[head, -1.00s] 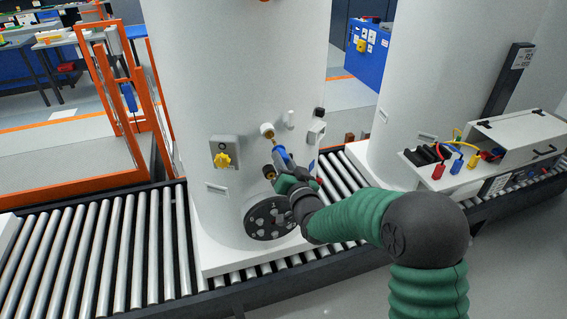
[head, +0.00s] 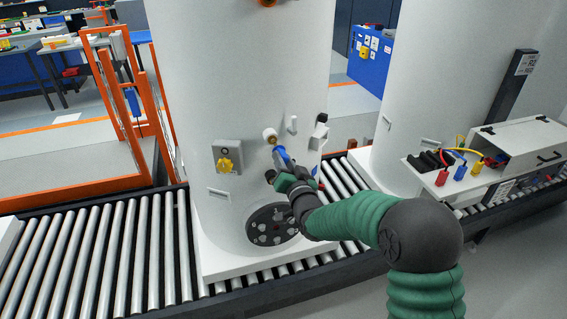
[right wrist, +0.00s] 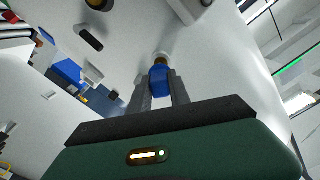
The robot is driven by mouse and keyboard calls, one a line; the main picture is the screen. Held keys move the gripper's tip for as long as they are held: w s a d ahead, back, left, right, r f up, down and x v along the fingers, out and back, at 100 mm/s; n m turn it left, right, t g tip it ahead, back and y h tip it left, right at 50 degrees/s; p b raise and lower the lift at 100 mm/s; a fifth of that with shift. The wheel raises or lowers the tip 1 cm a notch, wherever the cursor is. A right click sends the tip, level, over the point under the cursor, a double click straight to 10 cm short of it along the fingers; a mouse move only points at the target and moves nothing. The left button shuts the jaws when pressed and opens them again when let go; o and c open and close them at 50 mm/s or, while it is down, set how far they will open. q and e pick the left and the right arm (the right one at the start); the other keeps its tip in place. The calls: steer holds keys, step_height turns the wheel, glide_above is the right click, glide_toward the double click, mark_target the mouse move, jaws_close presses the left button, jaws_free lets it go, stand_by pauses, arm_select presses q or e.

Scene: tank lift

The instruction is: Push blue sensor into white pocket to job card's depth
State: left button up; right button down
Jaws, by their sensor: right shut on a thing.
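The blue sensor (head: 284,156) is held against the front of the large white tank (head: 240,90), its tip pointing up and left. My right gripper (head: 281,168) is shut on it. The white pocket (head: 269,134) is a short round stub on the tank wall, just above and left of the sensor's tip. How far the tip is in, if at all, cannot be told. My left gripper is out of view.
A grey box with a yellow knob (head: 226,163) is left of the pocket. A dark round flange (head: 270,225) is below. The tank stands on a roller conveyor (head: 110,250). An open white case with coloured leads (head: 515,150) is at right.

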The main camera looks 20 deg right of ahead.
steer(key=shift+w+b, duration=0.35)
steer(key=shift+w, duration=1.55)
steer(key=c, duration=1.1)
jaws_free()
steer(key=s+b, duration=0.1)
steer(key=s, duration=0.4)
steer(key=s+b, duration=0.1)
steer(key=s, duration=0.5)
steer(key=s+b, duration=0.2)
steer(key=s, duration=0.3)
steer(key=shift+s+d+f, duration=0.1)
steer(key=shift+s+d, duration=0.15)
steer(key=shift+s, duration=0.1)
